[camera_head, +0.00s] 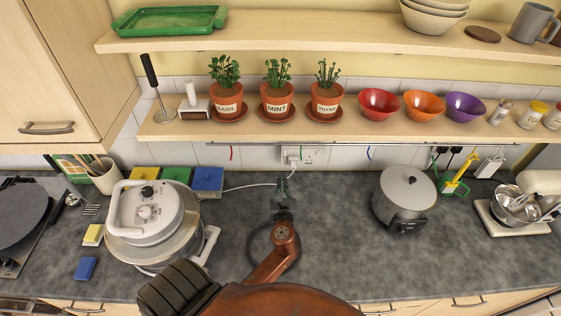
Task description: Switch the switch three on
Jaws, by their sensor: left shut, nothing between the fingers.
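A white wall socket (304,155) with switches is on the tiled wall under the lower shelf, with a white plug and cord at its left side. A second socket group (468,158) is farther right, with black and white plugs in it. The switches are too small for me to tell which is switch three or how each is set. My left gripper (284,184) is shut and empty, just below and in front of the middle socket; I cannot tell whether it touches anything. My right gripper is not in view.
A white-lidded cooker (147,213) stands left of my arm, and a grey pot (404,194) stands to the right. Potted herbs (276,98) and bowls (424,104) are on the lower shelf (350,129) above.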

